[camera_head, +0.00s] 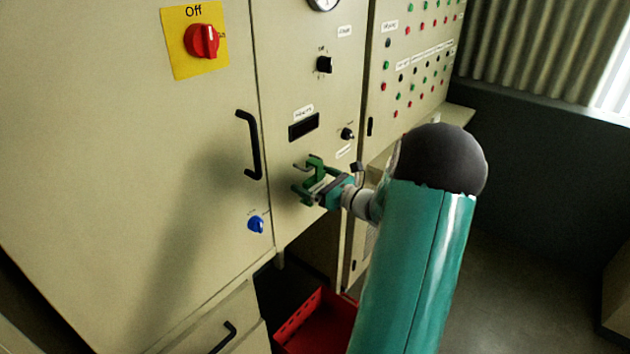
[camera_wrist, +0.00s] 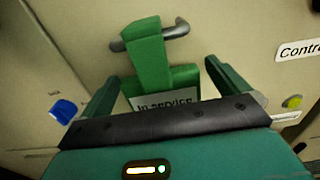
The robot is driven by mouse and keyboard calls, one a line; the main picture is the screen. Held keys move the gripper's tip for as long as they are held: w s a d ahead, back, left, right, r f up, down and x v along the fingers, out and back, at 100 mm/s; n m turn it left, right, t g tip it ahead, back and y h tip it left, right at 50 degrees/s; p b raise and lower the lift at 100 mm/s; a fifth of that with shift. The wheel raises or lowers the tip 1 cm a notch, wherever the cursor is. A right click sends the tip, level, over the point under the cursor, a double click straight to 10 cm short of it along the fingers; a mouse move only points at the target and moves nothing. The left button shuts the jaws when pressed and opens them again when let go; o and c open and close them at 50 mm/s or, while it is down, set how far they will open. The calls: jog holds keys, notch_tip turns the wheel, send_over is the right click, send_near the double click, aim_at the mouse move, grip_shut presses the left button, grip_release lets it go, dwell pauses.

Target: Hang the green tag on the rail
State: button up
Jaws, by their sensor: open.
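The green tag (camera_wrist: 148,65) has a hooked top that lies over the short grey rail (camera_wrist: 177,30) on the cabinet front. Its white label reads "In service", and the lower part is hidden behind my gripper's dark edge. My gripper (camera_wrist: 168,70) is open, with one green finger on each side of the tag and a visible gap to it at the left. In the head view, the green tag (camera_head: 315,164) and my gripper (camera_head: 312,190) are close together at the panel, below the dark display slot.
A black door handle (camera_head: 249,145) and a blue knob (camera_head: 256,224) are left of my gripper. A small black knob (camera_head: 347,134) is above right. A red bin (camera_head: 312,318) stands below. Open floor lies to the right.

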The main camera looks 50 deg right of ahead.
jog(key=shift+s, duration=0.1)
jog(key=s+d, duration=0.1)
jog(key=s, duration=1.2)
jog(key=shift+s, duration=0.3)
jog(key=shift+d, duration=0.1)
jog(key=w+a+r+n+g+y, duration=0.1)
jog(key=w+a+n+g+y, duration=0.2)
jog(key=a, duration=0.4)
jog(key=w+a+r+n+g+y, duration=0.2)
jog(key=w+a+n, duration=0.1)
jog(key=a+n, duration=0.3)
jog(key=s+a+n+g+y, duration=0.15)
jog(key=a+n+g, duration=0.7)
jog(key=a, duration=1.05)
jog(key=s+a+r+n+h, duration=0.2)
jog(key=s+a+n+h, duration=0.2)
jog(key=n, duration=0.4)
jog(key=s+a+r+n+t+h, duration=0.1)
jog(key=s+a+r+n+h, duration=0.2)
jog(key=n, duration=0.6)
jog(key=shift+s+a+r+h, duration=0.35)
jog(key=shift+s+a+h, duration=0.2)
jog(key=shift+s+a, duration=0.55)
jog(key=shift+n, duration=0.25)
